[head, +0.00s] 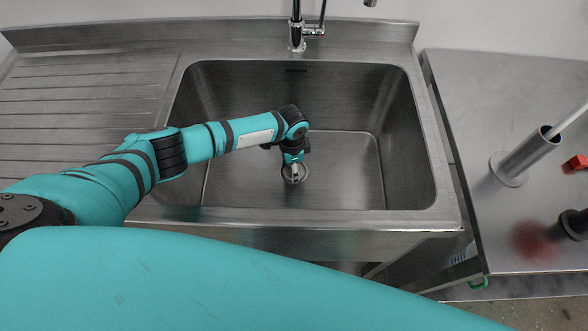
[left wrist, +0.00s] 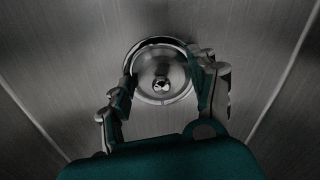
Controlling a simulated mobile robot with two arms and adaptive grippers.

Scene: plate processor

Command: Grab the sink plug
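The sink plug (left wrist: 161,85) is a round metal piece with a small centre knob, in the drain ring (left wrist: 160,43) on the basin floor. In the left wrist view, the two fingers of my left gripper (left wrist: 162,92) are spread apart, one on each side of the plug, with a gap between them. Whether they touch it I cannot tell. In the head view my left gripper (head: 293,172) reaches down to the drain in the middle of the sink basin (head: 235,185) and hides much of the plug. My right gripper is not in view.
A faucet (head: 297,35) stands behind the basin. A ribbed drainboard (head: 80,95) lies left. The steel table (head: 490,90) at right holds a metal cylinder (head: 525,160) with a rod, a red block (head: 577,162) and a dark object (head: 572,224). The basin floor around the drain is clear.

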